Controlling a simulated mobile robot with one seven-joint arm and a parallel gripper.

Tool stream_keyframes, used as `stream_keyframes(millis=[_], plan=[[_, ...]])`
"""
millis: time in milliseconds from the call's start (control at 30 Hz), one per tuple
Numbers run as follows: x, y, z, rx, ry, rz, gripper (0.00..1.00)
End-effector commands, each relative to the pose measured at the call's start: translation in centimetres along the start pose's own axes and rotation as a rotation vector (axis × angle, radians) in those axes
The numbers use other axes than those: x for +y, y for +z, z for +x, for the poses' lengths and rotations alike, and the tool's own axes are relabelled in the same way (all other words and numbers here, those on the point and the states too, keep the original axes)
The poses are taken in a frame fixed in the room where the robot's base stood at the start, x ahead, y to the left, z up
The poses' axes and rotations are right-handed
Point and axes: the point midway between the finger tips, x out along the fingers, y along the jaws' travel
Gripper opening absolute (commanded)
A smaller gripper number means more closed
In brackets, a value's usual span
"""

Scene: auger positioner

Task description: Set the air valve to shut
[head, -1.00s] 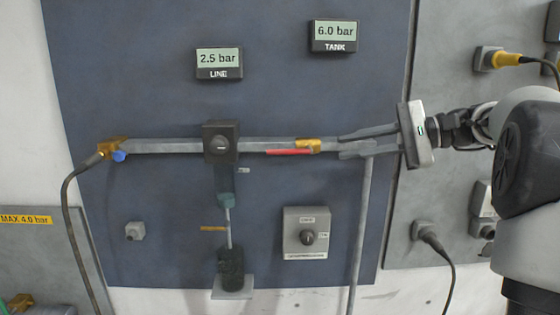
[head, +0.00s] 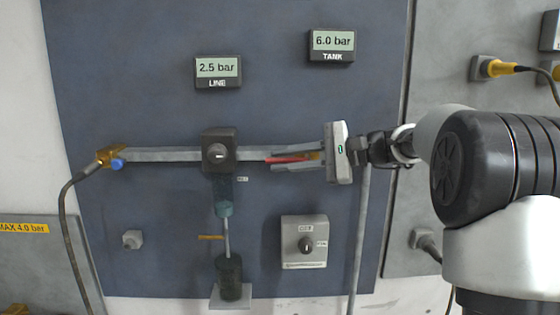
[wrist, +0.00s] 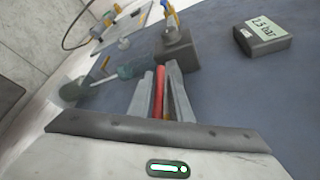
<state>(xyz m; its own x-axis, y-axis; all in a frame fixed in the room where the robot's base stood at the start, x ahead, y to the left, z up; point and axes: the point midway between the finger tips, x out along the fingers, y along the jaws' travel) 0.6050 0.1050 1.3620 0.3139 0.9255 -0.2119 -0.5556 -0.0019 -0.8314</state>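The air valve (head: 319,157) is a brass body on the grey pipe, with a red lever (head: 283,159) lying left along the pipe. My gripper (head: 275,158) points left along the pipe, with one finger above and one below the red lever. In the wrist view the red lever (wrist: 159,92) lies between the two fingers, with a narrow gap on the right side. The gripper looks open around the lever, not clamped on it. The fingers and palm hide most of the valve body.
The LINE display (head: 218,70) reads 2.5 bar and the TANK display (head: 332,45) reads 6.0 bar. A dark block with a knob (head: 218,152) sits on the pipe just left of my fingertips. A grey switch box (head: 304,242) is below. A blue-handled brass fitting (head: 112,156) is at far left.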

Motion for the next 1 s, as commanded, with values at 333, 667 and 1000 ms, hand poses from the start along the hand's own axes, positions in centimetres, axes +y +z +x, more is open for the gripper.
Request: stream_keyframes(millis=[333,667,1000], plan=[[0.03,-0.01,1.34,0.001,0.000,0.000,0.18],[0.03,-0.01,1.30,0.001,0.000,0.000,0.00],[-0.50,-0.45,1.39,-0.015,-0.023,0.011,0.00]])
